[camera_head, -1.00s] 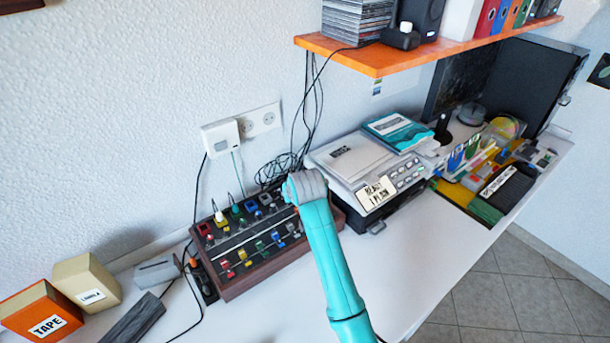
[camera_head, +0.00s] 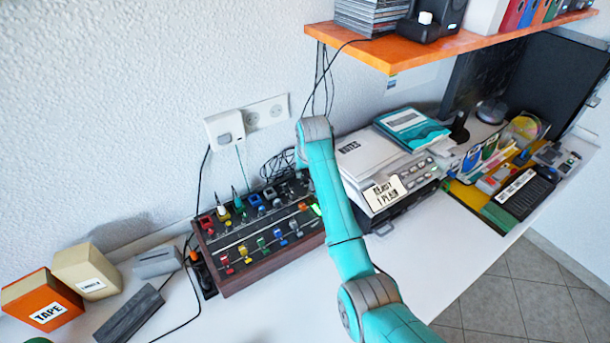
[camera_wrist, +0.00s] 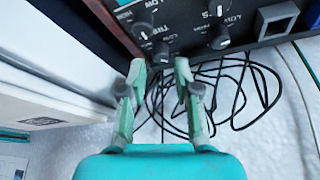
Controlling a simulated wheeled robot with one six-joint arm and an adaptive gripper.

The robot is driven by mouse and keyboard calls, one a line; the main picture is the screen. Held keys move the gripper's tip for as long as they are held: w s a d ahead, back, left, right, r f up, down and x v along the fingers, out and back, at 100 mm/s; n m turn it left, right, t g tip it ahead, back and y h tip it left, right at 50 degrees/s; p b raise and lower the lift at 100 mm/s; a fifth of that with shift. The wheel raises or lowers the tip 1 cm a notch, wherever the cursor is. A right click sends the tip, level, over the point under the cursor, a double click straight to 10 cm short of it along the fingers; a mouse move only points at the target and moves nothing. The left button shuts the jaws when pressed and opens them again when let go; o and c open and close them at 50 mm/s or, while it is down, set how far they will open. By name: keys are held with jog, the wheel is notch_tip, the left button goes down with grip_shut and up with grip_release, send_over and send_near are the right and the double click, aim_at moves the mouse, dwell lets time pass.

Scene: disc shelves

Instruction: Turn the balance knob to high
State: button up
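A dark mixer box with a wooden frame (camera_head: 262,270) stands on the white desk, with rows of coloured controls on its sloped top. My arm reaches over its right end and hides my gripper in the head view. In the wrist view my gripper (camera_wrist: 160,70) is open, its two fingertips apart at the panel's edge. A small dark knob (camera_wrist: 161,53) with a white mark sits just beyond the gap between the fingertips. Another dark knob (camera_wrist: 220,40) is to the right. Labels such as "LOW" show, but I cannot read which knob is balance.
Loose black cables (camera_wrist: 235,85) lie behind the panel, close to the fingers. A grey device with a notes sheet (camera_head: 370,165) stands right of the mixer. An orange shelf (camera_head: 440,48) hangs above. An orange tape box (camera_head: 42,300) is at the left.

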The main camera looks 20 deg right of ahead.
aim_at(304, 176)
jog(key=shift+x, duration=1.85)
grip_shut()
jog(key=shift+a, duration=0.1)
jog(key=shift+m+h, duration=0.3)
jog(key=shift+m, duration=0.6)
grip_release()
